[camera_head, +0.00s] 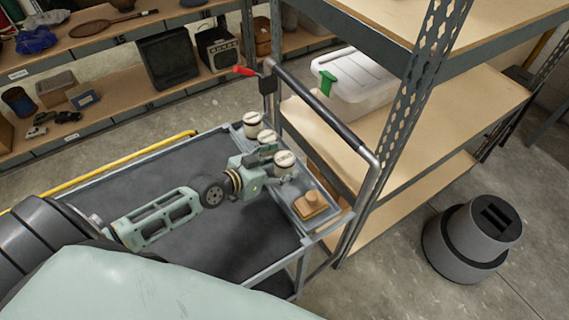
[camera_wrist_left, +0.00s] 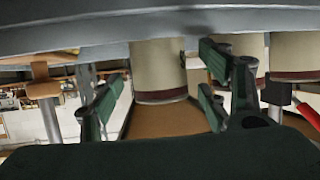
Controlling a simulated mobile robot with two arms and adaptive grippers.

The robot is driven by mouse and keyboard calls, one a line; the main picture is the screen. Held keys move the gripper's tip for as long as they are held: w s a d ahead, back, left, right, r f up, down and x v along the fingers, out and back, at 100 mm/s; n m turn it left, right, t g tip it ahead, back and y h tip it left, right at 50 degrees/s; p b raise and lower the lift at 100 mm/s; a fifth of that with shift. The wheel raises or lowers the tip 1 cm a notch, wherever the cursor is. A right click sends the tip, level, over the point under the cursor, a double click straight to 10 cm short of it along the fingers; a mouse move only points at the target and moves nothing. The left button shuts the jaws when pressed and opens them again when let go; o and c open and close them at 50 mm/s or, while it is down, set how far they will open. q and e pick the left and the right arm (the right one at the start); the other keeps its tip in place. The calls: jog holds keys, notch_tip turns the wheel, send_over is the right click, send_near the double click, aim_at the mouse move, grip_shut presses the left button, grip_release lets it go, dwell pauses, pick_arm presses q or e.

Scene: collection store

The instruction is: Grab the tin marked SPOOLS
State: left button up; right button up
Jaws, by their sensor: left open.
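Three cream tins with pale lids stand in a row on the raised end tray of the grey cart: a far tin (camera_head: 253,124), a middle tin (camera_head: 267,138) partly hidden by my gripper, and a near tin (camera_head: 286,161). I cannot read the markings, so I cannot tell which says SPOOLS. My left gripper (camera_head: 270,168) is open at the near tin. In the left wrist view, which looks upside down, the near tin (camera_wrist_left: 160,70) shows between the spread fingers (camera_wrist_left: 160,105); contact cannot be told. My right gripper is not in view.
A wooden block-like object (camera_head: 310,204) lies on the same tray (camera_head: 333,215), beside the near tin. The cart's handle bar (camera_head: 325,115) rises behind the tins, close to a shelf rack (camera_head: 405,140). A dark grey bin-like stool (camera_head: 475,240) stands on the floor at right.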

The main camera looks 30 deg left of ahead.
pick_arm(q)
jog(key=shift+x, duration=1.05)
jog(key=c, duration=1.5)
jog(key=shift+c, duration=0.3)
jog(key=shift+r, duration=0.15)
